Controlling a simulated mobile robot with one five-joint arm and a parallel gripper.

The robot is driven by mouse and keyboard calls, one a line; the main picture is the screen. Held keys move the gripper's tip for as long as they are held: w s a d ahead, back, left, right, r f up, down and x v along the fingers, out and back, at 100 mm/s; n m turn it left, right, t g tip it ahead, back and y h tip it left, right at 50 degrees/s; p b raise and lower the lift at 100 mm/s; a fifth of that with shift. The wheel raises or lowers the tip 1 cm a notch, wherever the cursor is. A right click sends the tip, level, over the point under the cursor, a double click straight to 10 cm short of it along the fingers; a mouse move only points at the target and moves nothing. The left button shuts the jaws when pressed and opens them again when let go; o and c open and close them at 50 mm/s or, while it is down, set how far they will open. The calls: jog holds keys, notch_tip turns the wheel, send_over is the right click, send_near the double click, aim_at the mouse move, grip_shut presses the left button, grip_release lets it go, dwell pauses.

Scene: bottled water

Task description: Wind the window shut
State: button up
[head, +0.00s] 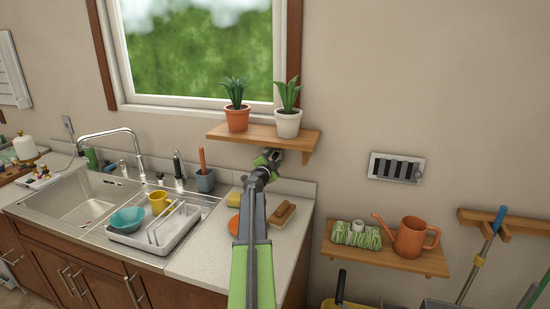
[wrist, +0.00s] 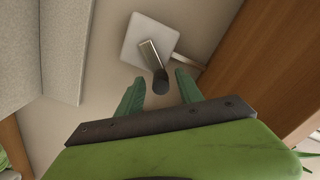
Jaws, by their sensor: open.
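The window (head: 195,45), with a white inner frame and brown outer trim, is at the top left of the head view. I cannot tell how far open it is. In the wrist view a crank with a metal arm and a dark knob (wrist: 160,84) stands out from a pale square plate (wrist: 146,37) on the wall. My gripper (head: 268,158) is just below the wooden shelf in the head view, where the crank cannot be made out. In the wrist view its green fingers are open, one on each side of the knob, apparently not touching it.
The wooden shelf (head: 222,133) holds two potted plants (head: 237,118) close above my gripper. Below lie the counter (head: 200,265), a sink (head: 75,195) and a dish rack (head: 150,240). A lower shelf (head: 400,262) holds an orange watering can (head: 410,240). A slatted vent (head: 397,168) is on the wall.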

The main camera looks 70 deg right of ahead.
jog(key=shift+w+d, duration=0.1)
jog(key=shift+d, duration=0.95)
grip_shut()
